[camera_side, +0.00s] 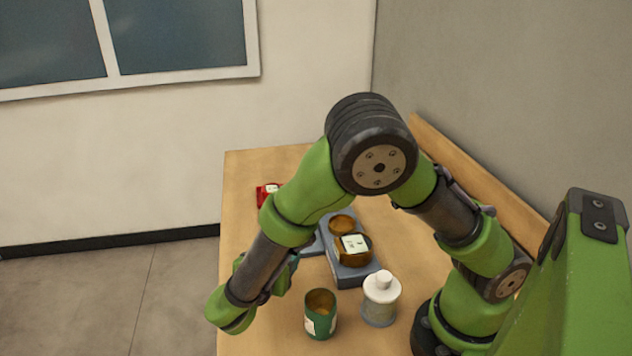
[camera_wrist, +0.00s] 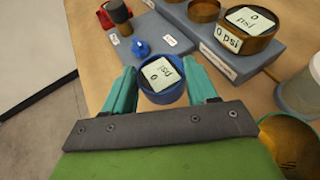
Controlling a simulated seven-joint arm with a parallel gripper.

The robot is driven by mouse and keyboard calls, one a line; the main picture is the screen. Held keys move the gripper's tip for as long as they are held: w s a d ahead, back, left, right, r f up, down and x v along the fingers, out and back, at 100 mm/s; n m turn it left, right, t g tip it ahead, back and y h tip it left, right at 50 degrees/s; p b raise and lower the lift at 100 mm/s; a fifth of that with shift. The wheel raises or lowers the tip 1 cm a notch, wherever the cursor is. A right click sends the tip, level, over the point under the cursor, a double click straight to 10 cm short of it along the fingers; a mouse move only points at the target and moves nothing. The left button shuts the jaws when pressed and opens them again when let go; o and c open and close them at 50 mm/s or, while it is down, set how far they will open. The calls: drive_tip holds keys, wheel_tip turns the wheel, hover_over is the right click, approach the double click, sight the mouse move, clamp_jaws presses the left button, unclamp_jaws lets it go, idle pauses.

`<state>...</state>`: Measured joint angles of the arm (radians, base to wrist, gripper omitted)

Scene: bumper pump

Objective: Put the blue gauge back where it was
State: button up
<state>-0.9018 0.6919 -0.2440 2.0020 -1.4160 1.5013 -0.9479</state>
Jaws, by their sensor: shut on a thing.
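The blue gauge (camera_wrist: 163,80) is a round blue cup with a white face reading 0 psi. My gripper (camera_wrist: 162,76) is shut on it, with one teal finger on each side, in the wrist view. The gauge is in front of a grey-blue plate (camera_wrist: 150,60) that carries a blue knob (camera_wrist: 141,47) and a dark upright handle (camera_wrist: 119,15). I cannot tell how high the gauge is above the table. In the side view my arm hides the gauge and most of the gripper.
A grey block (camera_side: 353,277) holds a brass gauge (camera_side: 352,249) and a brass ring (camera_side: 342,224). A red object (camera_side: 265,194) lies at the back left. A green can (camera_side: 320,316) and a white-topped bottle (camera_side: 381,298) stand in front. The table's left edge is close.

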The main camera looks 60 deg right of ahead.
drive_tip(key=shift+f, duration=2.85)
drive_tip(key=o, duration=1.2)
drive_tip(key=shift+f, duration=0.1)
drive_tip(key=shift+o, duration=0.2)
drive_tip(key=v, duration=1.2)
